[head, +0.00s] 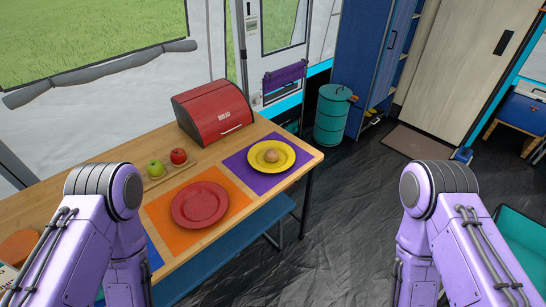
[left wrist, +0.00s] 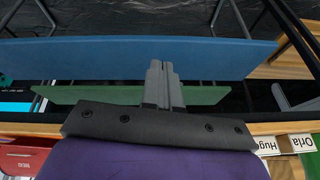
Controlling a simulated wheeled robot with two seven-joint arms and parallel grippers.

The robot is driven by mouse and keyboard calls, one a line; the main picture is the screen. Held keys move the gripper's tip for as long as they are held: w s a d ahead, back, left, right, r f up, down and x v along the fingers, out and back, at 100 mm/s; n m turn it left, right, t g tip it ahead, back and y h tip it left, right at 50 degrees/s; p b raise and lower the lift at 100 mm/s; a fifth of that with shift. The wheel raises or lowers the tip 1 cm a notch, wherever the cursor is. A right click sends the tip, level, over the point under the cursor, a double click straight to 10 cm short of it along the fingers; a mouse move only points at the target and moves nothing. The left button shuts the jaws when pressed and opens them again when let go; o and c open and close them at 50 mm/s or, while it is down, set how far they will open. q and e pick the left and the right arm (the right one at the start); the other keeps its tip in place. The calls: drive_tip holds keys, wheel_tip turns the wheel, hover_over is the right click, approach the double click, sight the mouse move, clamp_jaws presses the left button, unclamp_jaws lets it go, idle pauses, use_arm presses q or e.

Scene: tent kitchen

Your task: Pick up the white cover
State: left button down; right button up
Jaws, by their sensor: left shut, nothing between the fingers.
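I cannot make out a white cover in either view. My left gripper (left wrist: 163,66) shows in the left wrist view, with its grey fingers shut together and nothing between them. Its fingers stand out over a blue bench (left wrist: 110,58). In the head view both of my purple arms bend down at the sides and their grippers are hidden. My right gripper is in neither view.
A wooden table (head: 172,252) holds a red bread box (head: 212,112), a red plate (head: 200,204) on an orange mat, and a yellow plate (head: 284,163) on a purple mat. Two apples sit on a board. A blue bench (head: 222,252) runs alongside. Dark floor (head: 345,230) is clear between my arms.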

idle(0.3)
use_arm(q)
drive_tip(key=c, duration=0.8)
unclamp_jaws()
drive_tip(key=shift+c, duration=0.2)
